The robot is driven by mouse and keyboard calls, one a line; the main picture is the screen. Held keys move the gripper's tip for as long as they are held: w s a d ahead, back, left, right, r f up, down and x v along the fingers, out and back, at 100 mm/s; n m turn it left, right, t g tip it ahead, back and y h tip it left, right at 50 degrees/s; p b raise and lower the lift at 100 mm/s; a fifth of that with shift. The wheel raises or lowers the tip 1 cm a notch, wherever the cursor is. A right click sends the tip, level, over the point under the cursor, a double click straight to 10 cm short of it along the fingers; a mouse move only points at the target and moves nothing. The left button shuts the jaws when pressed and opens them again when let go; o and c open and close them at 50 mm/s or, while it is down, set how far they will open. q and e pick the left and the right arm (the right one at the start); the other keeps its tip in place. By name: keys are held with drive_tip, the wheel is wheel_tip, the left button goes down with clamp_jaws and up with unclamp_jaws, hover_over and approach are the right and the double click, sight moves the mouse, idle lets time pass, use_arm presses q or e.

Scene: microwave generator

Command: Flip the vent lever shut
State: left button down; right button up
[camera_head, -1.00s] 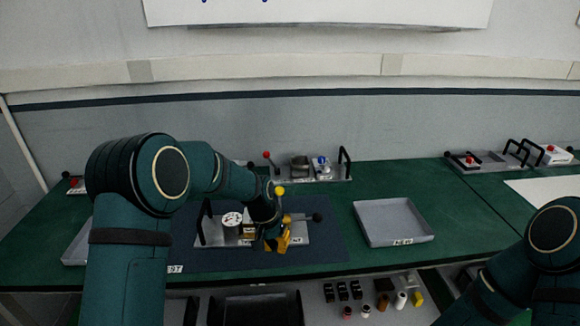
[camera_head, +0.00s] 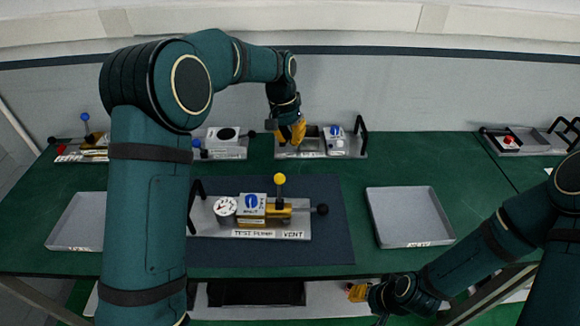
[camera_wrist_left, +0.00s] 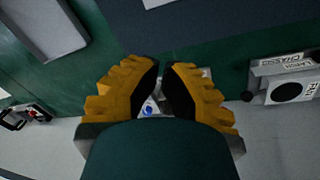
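My left gripper (camera_head: 291,136) is away from the pump, over a grey unit (camera_head: 343,153) at the back. In the left wrist view its fingers (camera_wrist_left: 164,68) are slightly apart, with no held thing visible. My right gripper (camera_head: 358,292) is low by the table's front edge, its fingers unclear.
Grey trays stand left (camera_head: 75,222) and right (camera_head: 408,217) of the mat (camera_head: 325,235). The back unit has a blue knob (camera_head: 335,131) and a black handle (camera_head: 362,132). More units line the back, beside the wall. Green table between mat and right tray is clear.

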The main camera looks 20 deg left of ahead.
sight(280, 188)
use_arm(q)
drive_tip(key=shift+f, duration=0.1)
drive_tip(key=s+f, duration=0.3)
drive_tip(key=f, duration=0.5)
drive_tip(key=shift+d+f, duration=0.2)
drive_tip(key=shift+f, duration=0.15)
drive_tip(key=shift+s, duration=0.15)
drive_tip(key=shift+s+r+t+b, duration=0.2)
drive_tip(key=shift+s+t+b, duration=0.1)
drive_tip(key=shift+b, duration=0.1)
drive_tip(key=shift+d+b, duration=0.1)
drive_tip(key=shift+b, duration=0.2)
